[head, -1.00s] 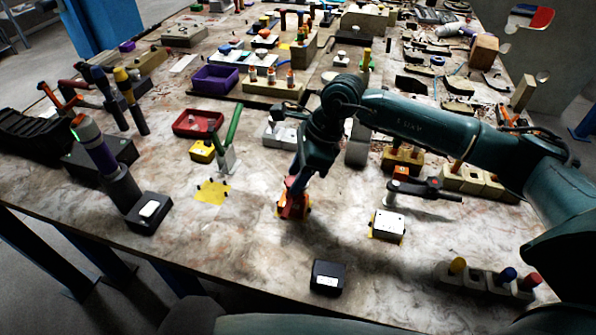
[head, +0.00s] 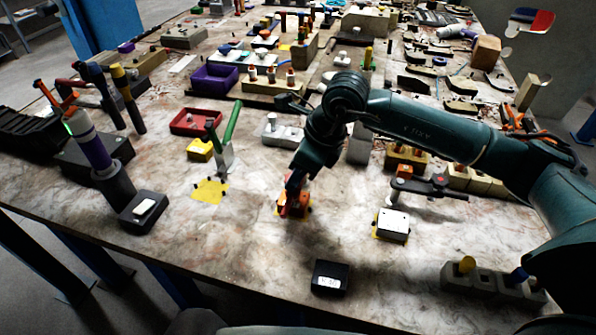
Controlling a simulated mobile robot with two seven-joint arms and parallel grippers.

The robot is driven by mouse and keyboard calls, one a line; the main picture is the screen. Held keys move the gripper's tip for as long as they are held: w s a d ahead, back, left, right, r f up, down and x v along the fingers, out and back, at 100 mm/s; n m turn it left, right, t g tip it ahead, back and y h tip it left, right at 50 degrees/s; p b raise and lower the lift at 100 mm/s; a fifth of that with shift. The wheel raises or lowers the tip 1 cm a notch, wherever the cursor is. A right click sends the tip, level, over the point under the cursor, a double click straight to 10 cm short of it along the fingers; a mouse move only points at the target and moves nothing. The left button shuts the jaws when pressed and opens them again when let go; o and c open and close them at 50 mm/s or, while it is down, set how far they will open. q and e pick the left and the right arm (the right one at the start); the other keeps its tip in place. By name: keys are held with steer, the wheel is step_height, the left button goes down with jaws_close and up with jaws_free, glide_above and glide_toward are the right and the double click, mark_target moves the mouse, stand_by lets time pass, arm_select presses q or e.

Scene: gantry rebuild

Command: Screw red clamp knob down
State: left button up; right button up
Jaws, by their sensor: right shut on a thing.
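My right gripper (head: 296,186) points down at the middle of the table. It is shut on the red clamp knob, which is mostly hidden by the fingers and wrist. The orange-red clamp (head: 291,207) stands directly under the fingers on a small yellow patch with dark corner pieces. The fingertips are dark and blurred against it, so the exact grip cannot be seen. My left gripper is not in view.
A white block (head: 393,225) on a yellow patch is to the right, with a black-handled tool (head: 432,187) behind it. A black box (head: 330,277) lies in front. A green-handled clamp (head: 228,140) and a bare yellow patch (head: 209,190) are to the left.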

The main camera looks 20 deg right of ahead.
steer(key=o, duration=0.8)
steer(key=shift+r, duration=0.1)
steer(key=b+v, duration=0.1)
steer(key=v, duration=1.2)
steer(key=shift+d+r+b, duration=0.1)
steer(key=shift+b, duration=0.2)
